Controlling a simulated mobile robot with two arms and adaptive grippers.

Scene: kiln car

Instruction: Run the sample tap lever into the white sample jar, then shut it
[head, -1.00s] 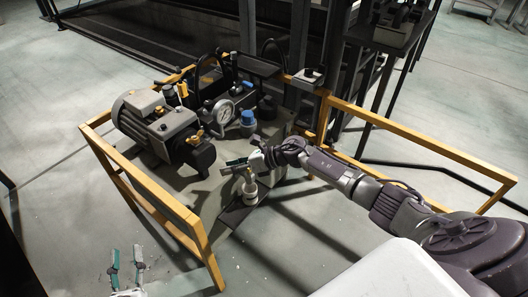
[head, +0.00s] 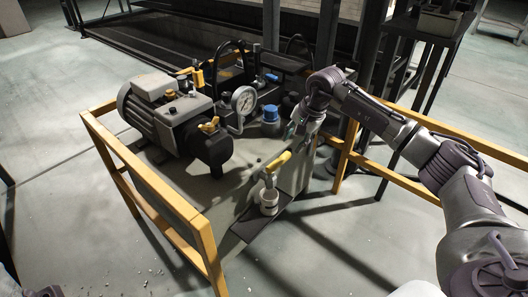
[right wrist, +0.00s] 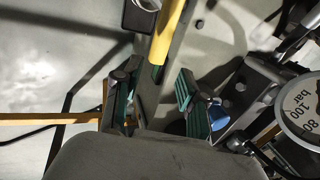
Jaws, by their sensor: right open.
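The sample tap has a yellow lever (head: 277,162), tilted up to the right, above the white sample jar (head: 268,203). The jar stands upright on a dark plate (head: 244,226) at the front of the pump unit. Its contents are too small to make out. My right gripper (head: 291,129) is above and right of the lever, apart from it. In the right wrist view its green-padded jaws (right wrist: 155,98) are spread and empty. A yellow bar (right wrist: 172,28) lies beyond them; I cannot tell for certain whether it is the lever. My left gripper is out of view.
A grey motor (head: 160,105), a pressure gauge (head: 243,100) and a blue cap (head: 270,113) stand behind the tap. A yellow frame (head: 150,188) surrounds the unit at left and right. The floor in front is open.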

